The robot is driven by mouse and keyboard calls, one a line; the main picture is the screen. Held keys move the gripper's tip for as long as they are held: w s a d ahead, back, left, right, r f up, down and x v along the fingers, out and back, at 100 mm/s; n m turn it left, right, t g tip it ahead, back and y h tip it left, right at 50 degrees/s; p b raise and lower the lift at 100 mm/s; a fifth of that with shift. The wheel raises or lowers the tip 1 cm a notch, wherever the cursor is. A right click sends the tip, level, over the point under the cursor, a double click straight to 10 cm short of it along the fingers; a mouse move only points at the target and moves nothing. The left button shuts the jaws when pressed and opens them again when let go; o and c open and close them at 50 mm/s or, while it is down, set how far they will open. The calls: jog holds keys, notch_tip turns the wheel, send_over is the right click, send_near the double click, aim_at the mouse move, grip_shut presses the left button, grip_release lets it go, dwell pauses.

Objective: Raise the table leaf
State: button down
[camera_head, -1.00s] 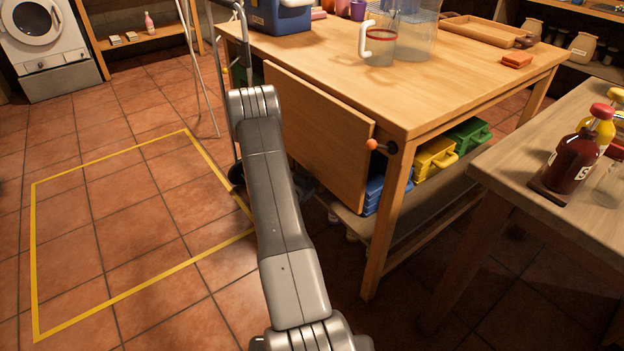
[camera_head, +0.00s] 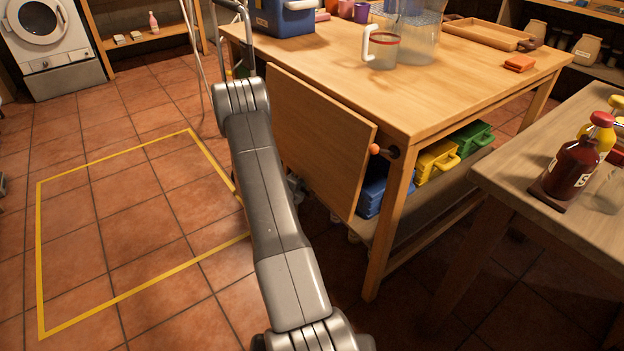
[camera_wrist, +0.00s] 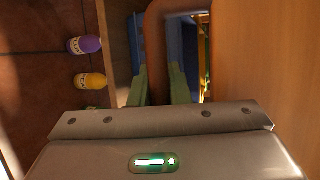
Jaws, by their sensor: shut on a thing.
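The wooden table leaf (camera_head: 320,135) hangs along the near left side of the work table (camera_head: 440,95), its lower edge tilted a little outward. In the wrist view the leaf (camera_wrist: 268,55) fills the right side. My gripper (camera_wrist: 158,85) has its green fingertips closed on a brown rounded handle (camera_wrist: 155,45) beside the leaf. In the head view my arm mostly hides the gripper and the handle. An orange-ended knob (camera_head: 375,149) sticks out by the leaf's near upper corner.
Blue, yellow (camera_head: 436,160) and green (camera_head: 470,138) boxes sit on the shelf beneath the table. Purple (camera_wrist: 89,44) and yellow (camera_wrist: 90,80) bottles are near the gripper. A side table (camera_head: 560,130) stands right. The yellow-taped floor area (camera_head: 140,220) is clear.

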jog(key=s+a+r+m+g+y+p, duration=0.1)
jog(key=s+a+r+g+y+p, duration=0.1)
jog(key=s+a+r+p, duration=0.5)
jog(key=s+a+r+m+g+y+p, duration=0.1)
jog(key=s+a+r+g+y+p, duration=0.3)
jog(key=a+p, duration=0.45)
jog(key=s+a+r+p, duration=0.2)
jog(key=a+r+p, duration=0.1)
jog(key=r+p, duration=0.4)
jog(key=s+a+r+y+p, duration=0.1)
jog(key=s+a+r+p, duration=0.1)
jog(key=r+p, duration=0.5)
jog(key=s+a+r+p, duration=0.2)
jog(key=r+p, duration=0.4)
jog(key=p, duration=0.3)
jog(key=shift+s+a+r+m+g, duration=0.3)
jog(key=shift+a+r+g, duration=0.1)
jog(key=shift+a, duration=0.4)
